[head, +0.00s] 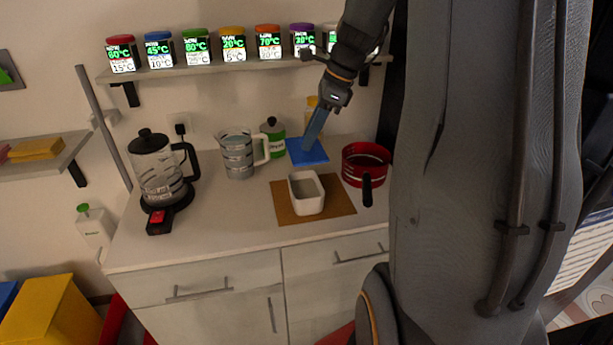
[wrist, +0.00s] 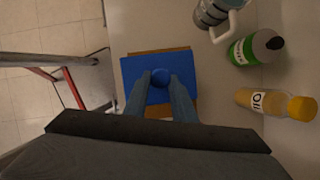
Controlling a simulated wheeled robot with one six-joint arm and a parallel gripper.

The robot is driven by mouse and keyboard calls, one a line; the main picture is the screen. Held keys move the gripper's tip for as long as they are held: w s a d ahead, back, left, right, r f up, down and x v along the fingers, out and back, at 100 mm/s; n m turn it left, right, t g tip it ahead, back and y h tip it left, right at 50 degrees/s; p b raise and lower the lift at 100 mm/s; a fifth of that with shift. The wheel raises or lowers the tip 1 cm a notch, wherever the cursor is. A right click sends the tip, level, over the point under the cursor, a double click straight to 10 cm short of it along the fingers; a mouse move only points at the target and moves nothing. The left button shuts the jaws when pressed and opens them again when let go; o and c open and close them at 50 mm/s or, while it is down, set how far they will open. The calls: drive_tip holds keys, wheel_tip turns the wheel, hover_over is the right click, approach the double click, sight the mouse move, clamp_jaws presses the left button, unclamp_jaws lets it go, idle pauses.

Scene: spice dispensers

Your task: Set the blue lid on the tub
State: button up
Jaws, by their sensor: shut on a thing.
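The blue lid (head: 309,156) is a flat square with a round knob. My gripper (head: 308,147) is shut on the knob and holds the lid roughly level. In the head view the lid shows above and behind the white tub (head: 306,194), apart from it. The tub stands open and upright on a brown board (head: 335,203). In the wrist view the gripper (wrist: 160,82) has its two blue fingers on either side of the knob (wrist: 160,77). There the lid (wrist: 133,70) covers much of the board (wrist: 175,52) and hides the tub.
A red pot (head: 365,165) stands right of the board. A measuring jug (head: 238,156), a green bottle (head: 273,138) and a yellow oil bottle (wrist: 262,101) stand behind. A kettle (head: 158,172) is at left. A shelf of spice dispensers (head: 233,67) hangs above.

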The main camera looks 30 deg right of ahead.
wheel_tip(320, 180, down, 9)
drive_tip(key=p, duration=0.2)
idle(0.4)
drive_tip(key=shift+f, duration=0.3)
drive_tip(key=shift+f, duration=0.3)
drive_tip(key=shift+f, duration=0.15)
drive_tip(key=o, duration=1.1)
drive_tip(key=shift+c, duration=0.2)
